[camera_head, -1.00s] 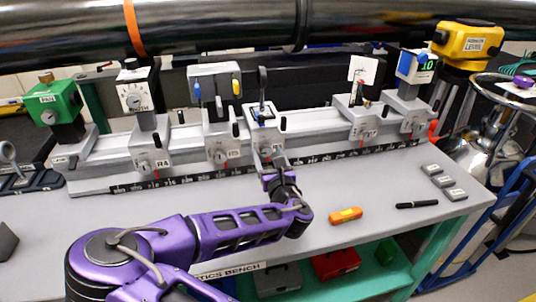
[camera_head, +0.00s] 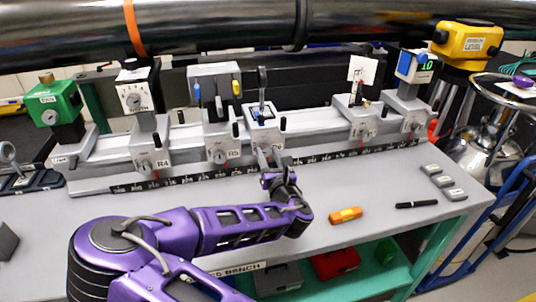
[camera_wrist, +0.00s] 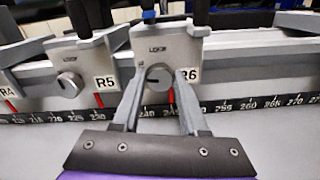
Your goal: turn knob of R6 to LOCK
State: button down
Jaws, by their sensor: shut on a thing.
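The R6 carrier (camera_head: 262,132) sits on the rail near the middle, and in the wrist view its R6 label (camera_wrist: 188,75) shows right of its knob. The round silver R6 knob (camera_wrist: 159,77) is on its front face, with a dark mark that looks roughly level. The LOCK word (camera_wrist: 157,49) is printed above the knob. My gripper (camera_wrist: 160,86) is shut on the R6 knob, one finger on each side. In the head view my gripper (camera_head: 268,158) reaches the carrier from the front and largely hides the knob.
The R5 carrier (camera_head: 221,150) stands close on the left, its own knob (camera_wrist: 69,85) near my left finger. A scale strip (camera_wrist: 230,106) runs below. An orange tool (camera_head: 345,215) and a black pen (camera_head: 416,204) lie on the bench to the right.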

jog(key=m, duration=0.3)
jog(key=shift+m, duration=0.3)
jog(key=m, duration=0.4)
jog(key=shift+w+d+m, duration=0.1)
jog(key=shift+d+m, duration=0.05)
jog(key=shift+m, duration=0.15)
jog(key=m+b, duration=0.1)
jog(key=m, duration=0.3)
jog(key=shift+f, duration=0.1)
jog(key=shift+m+b, duration=0.55)
jog(key=shift+m, duration=1.15)
jog(key=shift+c, duration=2.2)
grip_release()
jog(key=shift+f, duration=0.1)
